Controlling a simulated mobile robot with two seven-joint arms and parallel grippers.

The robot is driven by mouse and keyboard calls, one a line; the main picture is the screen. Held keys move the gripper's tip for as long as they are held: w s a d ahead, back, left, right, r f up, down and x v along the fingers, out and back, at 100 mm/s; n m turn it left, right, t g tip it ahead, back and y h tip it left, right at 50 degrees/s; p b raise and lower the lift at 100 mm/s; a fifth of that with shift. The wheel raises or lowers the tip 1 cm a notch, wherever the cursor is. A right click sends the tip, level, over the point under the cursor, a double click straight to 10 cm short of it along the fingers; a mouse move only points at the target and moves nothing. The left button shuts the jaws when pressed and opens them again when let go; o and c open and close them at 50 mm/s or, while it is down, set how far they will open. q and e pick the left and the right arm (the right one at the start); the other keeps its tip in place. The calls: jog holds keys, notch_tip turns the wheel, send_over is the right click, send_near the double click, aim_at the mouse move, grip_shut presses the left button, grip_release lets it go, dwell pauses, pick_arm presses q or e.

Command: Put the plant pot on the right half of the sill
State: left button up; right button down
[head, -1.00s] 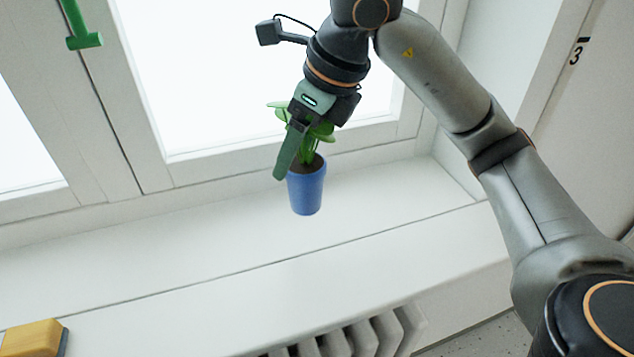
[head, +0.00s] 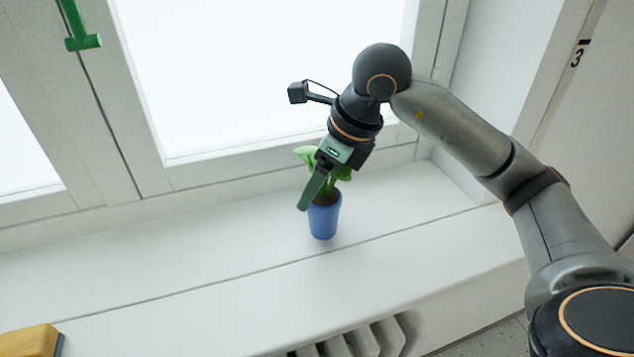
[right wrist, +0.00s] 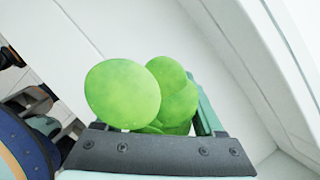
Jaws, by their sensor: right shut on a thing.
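The plant pot (head: 323,219) is blue and tapered, with dark soil and green leaves (head: 306,155). It is upright at the right part of the white sill (head: 180,240); I cannot tell whether its base touches the sill. My right gripper (head: 312,190) comes down from above and is shut on the plant pot, its green finger in front of the rim and stems. In the right wrist view the round green leaves (right wrist: 125,95) fill the middle and hide the pot and most of the fingers. My left gripper is not in view.
The window frame (head: 240,165) with a green handle (head: 82,40) stands behind the sill. A yellow block with a dark edge (head: 30,341) lies at the near left. A radiator (head: 365,338) is below the sill's front edge. The sill left of the pot is clear.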

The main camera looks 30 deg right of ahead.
grip_release()
jog(key=shift+f, duration=0.1)
jog(key=shift+r, duration=0.25)
jog(key=p+v, duration=0.1)
jog(key=v, duration=1)
jog(key=shift+r, duration=0.4)
jog(key=shift+s+d, duration=0.1)
